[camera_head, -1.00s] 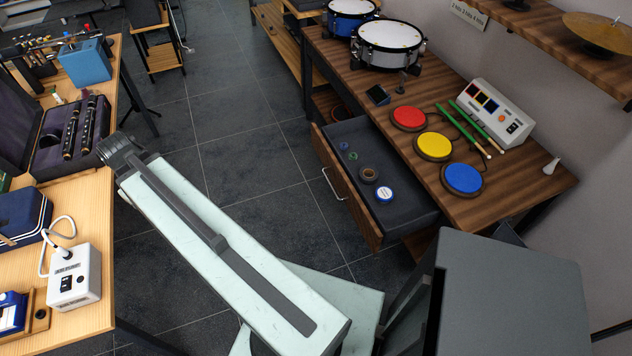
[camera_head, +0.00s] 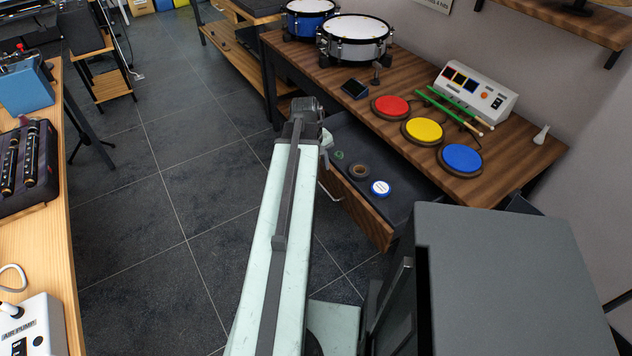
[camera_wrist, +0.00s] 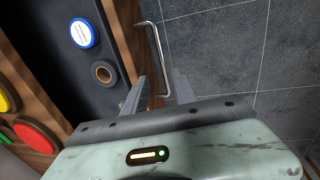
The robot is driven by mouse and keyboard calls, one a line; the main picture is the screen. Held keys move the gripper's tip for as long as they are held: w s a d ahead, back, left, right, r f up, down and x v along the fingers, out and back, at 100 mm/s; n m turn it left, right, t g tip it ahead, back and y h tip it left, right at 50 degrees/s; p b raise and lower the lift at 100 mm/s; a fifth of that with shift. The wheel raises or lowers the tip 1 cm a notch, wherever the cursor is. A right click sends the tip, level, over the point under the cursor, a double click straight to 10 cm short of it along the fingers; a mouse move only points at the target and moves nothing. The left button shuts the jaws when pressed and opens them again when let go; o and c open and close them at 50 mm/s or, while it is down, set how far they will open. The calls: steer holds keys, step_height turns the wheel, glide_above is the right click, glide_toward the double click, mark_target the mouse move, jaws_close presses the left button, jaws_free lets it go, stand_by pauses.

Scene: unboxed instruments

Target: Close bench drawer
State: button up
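The bench drawer (camera_head: 368,218) stands pulled out from the wooden bench (camera_head: 520,165), its wooden front facing the floor aisle. Its metal handle (camera_head: 327,192) is partly hidden by my arm in the head view. In the wrist view the drawer front (camera_wrist: 124,38) runs down the upper left, with the bar handle (camera_wrist: 155,45) beside it. My gripper (camera_wrist: 160,76) is open, one finger on each side of the handle's lower part in the picture. I cannot tell whether either finger touches it. In the head view my arm hides the fingers.
Inside the drawer are a tape roll (camera_head: 358,172), a white-and-blue round tin (camera_head: 380,188) and a small green item (camera_head: 339,155). Drums, coloured pads and a control box (camera_head: 475,92) are on the bench. Another table (camera_head: 55,235) is at left; the floor between is clear.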

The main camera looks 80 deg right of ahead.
mark_target(322, 184)
steer(key=f+b, duration=0.5)
steer(key=d+f+b, duration=0.1)
steer(key=f+b, duration=0.1)
steer(key=shift+s+f, duration=0.2)
steer(key=shift+f, duration=0.15)
steer(key=shift+r, duration=0.1)
jaws_close()
stand_by(0.8)
